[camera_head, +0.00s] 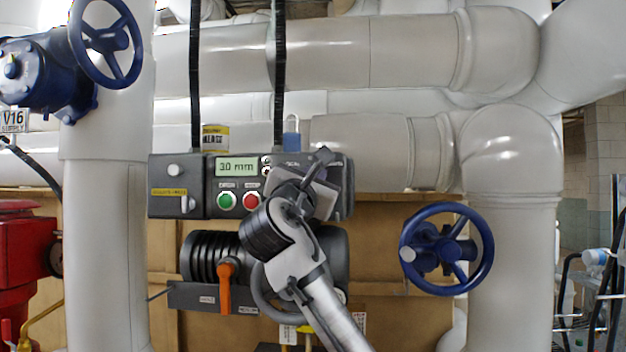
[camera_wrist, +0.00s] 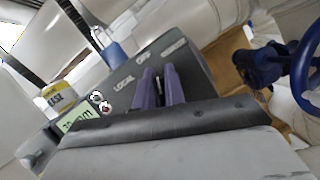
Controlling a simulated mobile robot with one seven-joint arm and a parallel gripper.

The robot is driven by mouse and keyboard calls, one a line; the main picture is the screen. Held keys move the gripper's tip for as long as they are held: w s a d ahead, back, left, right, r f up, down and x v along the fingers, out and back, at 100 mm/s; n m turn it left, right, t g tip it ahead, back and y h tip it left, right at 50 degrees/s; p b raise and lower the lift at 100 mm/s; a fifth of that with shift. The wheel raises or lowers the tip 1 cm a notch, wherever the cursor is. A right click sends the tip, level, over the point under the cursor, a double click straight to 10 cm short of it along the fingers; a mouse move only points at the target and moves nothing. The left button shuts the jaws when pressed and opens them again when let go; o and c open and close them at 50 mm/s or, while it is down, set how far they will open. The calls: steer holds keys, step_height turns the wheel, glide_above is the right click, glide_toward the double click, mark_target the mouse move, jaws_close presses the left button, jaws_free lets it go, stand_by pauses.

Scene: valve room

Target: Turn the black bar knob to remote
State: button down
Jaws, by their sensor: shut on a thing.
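The black bar knob sits on the right part of the dark control box (camera_head: 200,160). In the head view my arm and gripper (camera_head: 318,172) cover it. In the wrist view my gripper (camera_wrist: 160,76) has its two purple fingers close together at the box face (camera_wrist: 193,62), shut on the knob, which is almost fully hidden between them. Around the fingers are the labels LOCAL (camera_wrist: 123,84) at left, OFF (camera_wrist: 143,57) above, and REMOTE (camera_wrist: 174,46) at upper right. The knob's pointing direction cannot be made out.
The box also has a 3.0 mm display (camera_head: 237,167), a green button (camera_head: 227,201) and a red button (camera_head: 252,201). An orange lever (camera_head: 226,285) is below. A blue handwheel (camera_head: 447,249) stands at right. A blue padlock (camera_head: 291,140) is above the box.

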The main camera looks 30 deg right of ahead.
steer(key=m, duration=0.1)
steer(key=m+g, duration=0.1)
steer(key=m, duration=0.1)
steer(key=m+g, duration=0.1)
steer(key=m, duration=0.1)
steer(key=shift+w+d+f+h, duration=0.1)
steer(key=shift+d+f+h, duration=0.05)
steer(key=shift+f+h, duration=0.25)
steer(key=shift+d+m+g, duration=0.1)
steer(key=shift+m+g, duration=0.9)
steer(key=shift+m, duration=1.2)
steer(key=c, duration=1.5)
jaws_free()
steer(key=b+v, duration=0.5)
steer(key=v, duration=0.9)
steer(key=shift+b, duration=0.3)
